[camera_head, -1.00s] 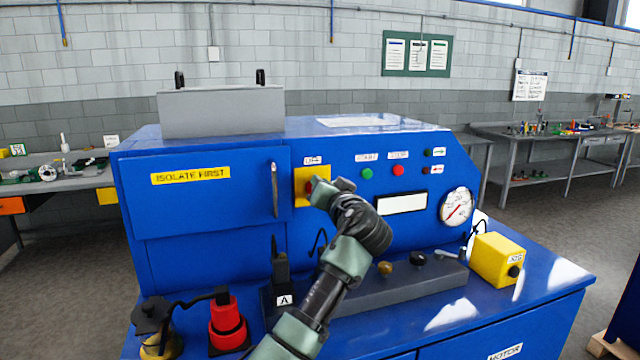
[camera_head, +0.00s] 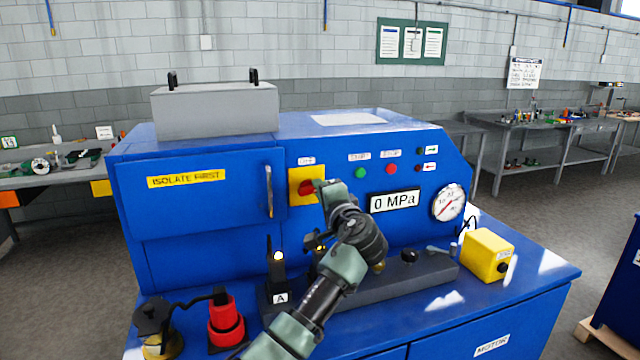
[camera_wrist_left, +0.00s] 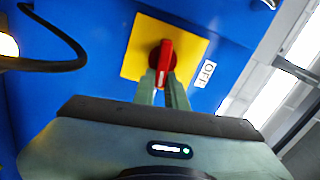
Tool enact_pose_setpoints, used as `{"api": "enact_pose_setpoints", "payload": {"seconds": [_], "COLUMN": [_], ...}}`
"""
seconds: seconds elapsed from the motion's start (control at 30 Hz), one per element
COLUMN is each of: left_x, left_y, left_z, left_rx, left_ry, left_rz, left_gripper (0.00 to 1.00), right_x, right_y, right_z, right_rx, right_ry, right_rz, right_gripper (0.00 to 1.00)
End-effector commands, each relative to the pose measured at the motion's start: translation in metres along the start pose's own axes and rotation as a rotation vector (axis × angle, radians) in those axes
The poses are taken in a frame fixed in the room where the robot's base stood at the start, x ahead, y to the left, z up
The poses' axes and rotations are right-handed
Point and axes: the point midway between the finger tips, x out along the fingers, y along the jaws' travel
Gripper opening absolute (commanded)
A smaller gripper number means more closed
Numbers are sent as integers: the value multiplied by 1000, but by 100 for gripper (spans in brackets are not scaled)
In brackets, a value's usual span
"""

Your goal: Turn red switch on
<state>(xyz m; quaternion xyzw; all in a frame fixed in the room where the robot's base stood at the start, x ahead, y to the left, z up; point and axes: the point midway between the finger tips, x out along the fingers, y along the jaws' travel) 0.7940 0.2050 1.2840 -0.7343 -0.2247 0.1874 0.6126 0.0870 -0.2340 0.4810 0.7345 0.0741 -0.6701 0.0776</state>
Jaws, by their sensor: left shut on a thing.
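The red switch (camera_head: 306,187) is a rotary knob on a square yellow plate on the front of the blue machine (camera_head: 215,230). My left gripper (camera_head: 318,187) is at the knob and partly covers it in the head view. In the wrist view, the red handle (camera_wrist_left: 166,54) stands between the two fingertips (camera_wrist_left: 165,82), and the gripper is shut on it. A small white label (camera_wrist_left: 205,73) beside the plate seems to read OFF. My right gripper is in neither view.
Green (camera_head: 361,172) and red (camera_head: 391,170) buttons and a gauge (camera_head: 448,202) sit right of the switch. A yellow box (camera_head: 487,256), a red round part (camera_head: 225,325) and a black post with a lit lamp (camera_head: 277,258) stand on the ledge below.

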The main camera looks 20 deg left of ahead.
Motion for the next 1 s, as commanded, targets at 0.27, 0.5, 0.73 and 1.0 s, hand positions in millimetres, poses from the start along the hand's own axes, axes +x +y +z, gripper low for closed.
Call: {"api": "enact_pose_setpoints", "payload": {"seconds": [0.27,0.5,0.73,1.0], "left_x": [0,0,0,0], "left_y": [3,5,6,6], "left_z": [1,1,1,1], "left_rx": [141,191,200,199], "left_ry": [-2,-2,-2,-2], "left_rz": [2,1,1,1], "left_gripper": [0,0,0,29], "right_x": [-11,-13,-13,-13], "right_y": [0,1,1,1], "right_z": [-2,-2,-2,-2], "right_rx": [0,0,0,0], "right_ry": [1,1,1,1], "right_rz": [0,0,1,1], "right_gripper": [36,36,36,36]}}
